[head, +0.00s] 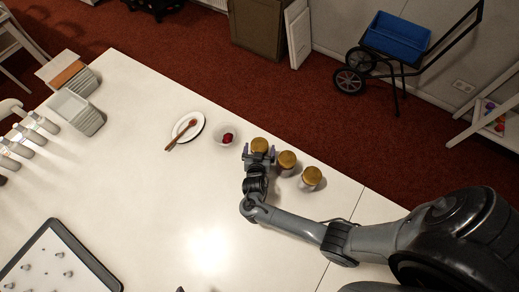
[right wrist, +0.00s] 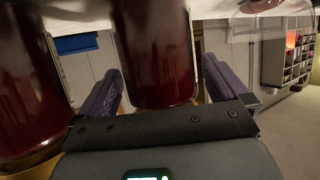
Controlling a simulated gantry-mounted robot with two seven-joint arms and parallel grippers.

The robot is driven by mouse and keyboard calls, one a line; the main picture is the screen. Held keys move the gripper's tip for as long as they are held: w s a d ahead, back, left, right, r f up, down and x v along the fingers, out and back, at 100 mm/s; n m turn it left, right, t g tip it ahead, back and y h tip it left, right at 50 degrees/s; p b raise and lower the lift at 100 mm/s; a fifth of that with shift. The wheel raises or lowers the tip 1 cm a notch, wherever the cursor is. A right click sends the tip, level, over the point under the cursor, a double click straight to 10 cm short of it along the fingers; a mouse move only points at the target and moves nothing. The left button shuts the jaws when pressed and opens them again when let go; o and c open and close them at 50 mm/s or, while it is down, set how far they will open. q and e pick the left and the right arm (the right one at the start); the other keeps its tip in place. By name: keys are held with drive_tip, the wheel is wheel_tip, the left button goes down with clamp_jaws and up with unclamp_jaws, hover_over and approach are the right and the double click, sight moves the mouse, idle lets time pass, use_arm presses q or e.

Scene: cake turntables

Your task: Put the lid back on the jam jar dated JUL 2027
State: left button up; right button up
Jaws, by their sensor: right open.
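Three jars with gold-coloured tops stand in a slanting row near the table's far edge in the head view: a far-left jar (head: 260,145), a middle jar (head: 287,158) and a right jar (head: 312,177). My right gripper (head: 259,157) is open at the far-left jar. In the right wrist view, which looks upside down, a dark red jar (right wrist: 155,50) stands between the two purple-grey fingers, with visible gaps beside it. Another dark red jar (right wrist: 25,80) shows at left. No date label is readable, and I cannot make out a separate loose lid. My left gripper is not seen.
A small bowl with something red (head: 227,138) and a plate (head: 197,120) with a wooden spoon (head: 182,134) lie left of the jars. Grey containers (head: 88,120) stand at the left edge, a dark-rimmed tray (head: 95,262) at lower left. The table's middle is clear.

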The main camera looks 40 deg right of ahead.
drive_tip(key=shift+r, duration=0.15)
drive_tip(key=shift+s+a+r, duration=0.1)
drive_tip(key=shift+a, duration=0.05)
drive_tip(key=p+v, duration=0.1)
drive_tip(key=v, duration=1)
drive_tip(key=shift+s+a, duration=0.25)
drive_tip(key=s+r+n+g+y, duration=0.5)
drive_tip(key=s+r+n+y, duration=0.5)
drive_tip(key=s, duration=0.4)
drive_tip(key=shift+s+a+r+n, duration=0.2)
drive_tip(key=shift+a+r+n, duration=0.2)
drive_tip(key=shift+r+n, duration=0.45)
